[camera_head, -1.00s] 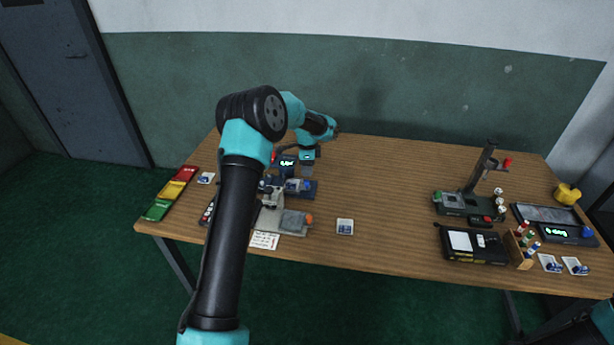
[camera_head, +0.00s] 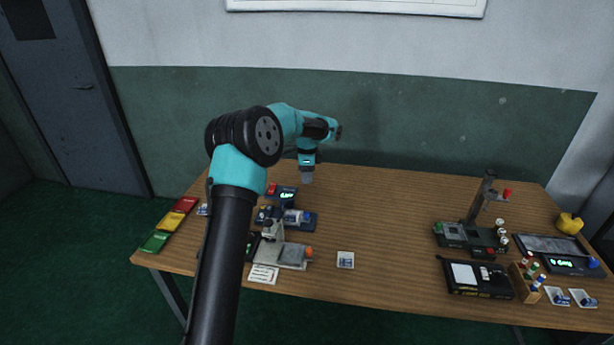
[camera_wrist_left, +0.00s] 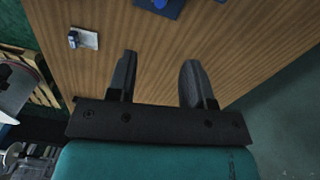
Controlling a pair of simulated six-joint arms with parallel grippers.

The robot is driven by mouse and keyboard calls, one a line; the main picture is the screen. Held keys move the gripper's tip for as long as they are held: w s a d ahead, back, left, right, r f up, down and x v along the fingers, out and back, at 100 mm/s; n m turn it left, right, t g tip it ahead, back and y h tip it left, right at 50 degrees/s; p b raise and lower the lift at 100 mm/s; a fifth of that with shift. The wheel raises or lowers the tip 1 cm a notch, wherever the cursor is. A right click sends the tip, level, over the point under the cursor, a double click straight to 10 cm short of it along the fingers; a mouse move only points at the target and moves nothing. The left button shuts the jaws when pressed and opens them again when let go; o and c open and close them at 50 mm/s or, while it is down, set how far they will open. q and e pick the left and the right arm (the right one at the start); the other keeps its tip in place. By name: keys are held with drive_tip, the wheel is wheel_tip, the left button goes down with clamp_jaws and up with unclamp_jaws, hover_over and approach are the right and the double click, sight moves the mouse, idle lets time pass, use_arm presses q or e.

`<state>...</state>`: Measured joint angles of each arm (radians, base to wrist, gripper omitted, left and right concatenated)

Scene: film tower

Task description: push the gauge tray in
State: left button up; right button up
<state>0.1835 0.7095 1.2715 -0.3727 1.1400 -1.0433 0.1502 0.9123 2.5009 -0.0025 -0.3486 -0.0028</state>
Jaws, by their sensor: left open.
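A small gauge-like device (camera_head: 268,232) stands on the left part of the table. My left gripper (camera_head: 306,178) is behind the device, above the table's back left part, pointing down and apart from the plate. In the left wrist view my left gripper (camera_wrist_left: 157,85) has its two fingers spread with nothing between them. My left arm covers part of the device's left side. My right gripper is not seen.
A dark unit with a green display (camera_head: 287,194) and a blue fixture (camera_head: 300,218) stand behind the device. A white card (camera_head: 345,260) lies to its right. Red, yellow and green pads (camera_head: 170,222) lie at the left edge. The middle of the table is clear.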

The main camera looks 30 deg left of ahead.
use_arm(q)
drive_tip(key=shift+w+d+f, duration=0.1)
drive_tip(key=shift+d+f, duration=0.05)
drive_tip(key=shift+c, duration=0.7)
drive_tip(key=w+d+f+y, duration=0.1)
drive_tip(key=d+f, duration=0.1)
drive_tip(key=d, duration=0.1)
drive_tip(key=w+d+f+g+y, duration=0.1)
drive_tip(key=w+d+f, duration=0.1)
drive_tip(key=d, duration=0.1)
drive_tip(key=w+d+f+g+y, duration=0.1)
drive_tip(key=w+d+f, duration=0.1)
drive_tip(key=d, duration=0.1)
drive_tip(key=shift+w+f+y, duration=0.1)
drive_tip(key=shift+f+y, duration=0.3)
clamp_jaws()
approach(309, 219)
drive_tip(key=f, duration=0.1)
drive_tip(key=d+f, duration=0.1)
drive_tip(key=f, duration=0.1)
drive_tip(key=w+d+f, duration=0.1)
drive_tip(key=shift+w+d+f, duration=0.1)
drive_tip(key=shift+d+f, duration=0.05)
drive_tip(key=shift+f, duration=0.05)
drive_tip(key=a, duration=0.1)
drive_tip(key=s+a, duration=0.1)
drive_tip(key=shift+s+a, duration=0.3)
drive_tip(key=shift+a, duration=0.1)
drive_tip(key=shift+s+a, duration=0.2)
drive_tip(key=shift+a, duration=0.1)
